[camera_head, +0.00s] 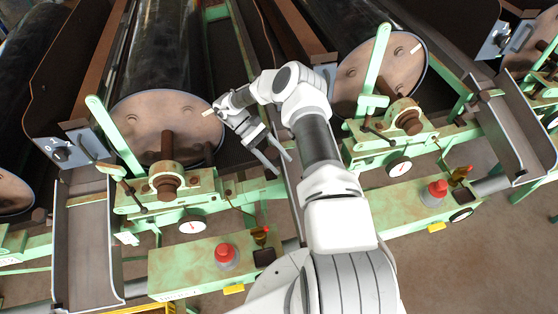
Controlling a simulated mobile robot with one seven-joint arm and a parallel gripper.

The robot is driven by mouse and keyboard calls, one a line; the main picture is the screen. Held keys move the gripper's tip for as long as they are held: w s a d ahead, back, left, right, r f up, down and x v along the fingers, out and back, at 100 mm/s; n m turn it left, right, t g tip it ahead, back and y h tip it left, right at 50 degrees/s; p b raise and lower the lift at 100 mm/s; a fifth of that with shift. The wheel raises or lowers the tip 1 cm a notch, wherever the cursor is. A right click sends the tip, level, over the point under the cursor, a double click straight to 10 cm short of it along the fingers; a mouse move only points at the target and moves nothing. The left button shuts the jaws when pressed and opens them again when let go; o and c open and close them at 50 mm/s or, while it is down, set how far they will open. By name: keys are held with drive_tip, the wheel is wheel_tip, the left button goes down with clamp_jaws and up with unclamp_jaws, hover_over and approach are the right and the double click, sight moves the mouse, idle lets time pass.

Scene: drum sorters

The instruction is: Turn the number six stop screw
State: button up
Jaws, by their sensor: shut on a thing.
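My gripper (279,164) points down and right between two drum machines, just above the right end of the left machine's green frame. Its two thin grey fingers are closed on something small. That looks to be the stop screw, but it is too small and too covered by the fingers to make out. No number six is readable. The left drum (150,112) has a tan end disc with a brown shaft, and a green lever (113,134) stands slanted in front of it. My white arm hides part of the gap between the machines.
A similar right drum (398,77) stands beyond my arm with its own green lever (377,58). Red buttons (224,253) (437,189) sit on the green front panels. Dial gauges (192,225) (399,167) hang below the frames. Grey chutes (88,240) (515,130) flank the machines. Bare floor shows at lower right.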

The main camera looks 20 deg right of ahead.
drive_tip(key=shift+s+a+f+m+g+y+b, duration=0.15)
drive_tip(key=shift+a+m+y, duration=0.1)
drive_tip(key=shift+m+y, duration=0.55)
drive_tip(key=shift+s+a+m+g+y+b, duration=0.1)
drive_tip(key=shift+a+m+y, duration=0.25)
drive_tip(key=shift+y, duration=0.65)
drive_tip(key=shift+s+a+f+m+g+y+b, duration=0.1)
drive_tip(key=shift+a+m+g+y+b, duration=0.05)
drive_tip(key=shift+m+y, duration=0.7)
drive_tip(key=shift+w+r+y, duration=0.1)
drive_tip(key=shift+y, duration=0.25)
drive_tip(key=o, duration=1.4)
drive_tip(key=shift+c, duration=0.2)
drive_tip(key=shift+r, duration=0.15)
drive_tip(key=r, duration=0.3)
drive_tip(key=d+r, duration=0.1)
drive_tip(key=shift+s+r, duration=0.3)
drive_tip(key=s+d+r, duration=0.6)
drive_tip(key=s+d, duration=0.1)
drive_tip(key=shift+s+d+r, duration=0.15)
drive_tip(key=shift+d, duration=0.15)
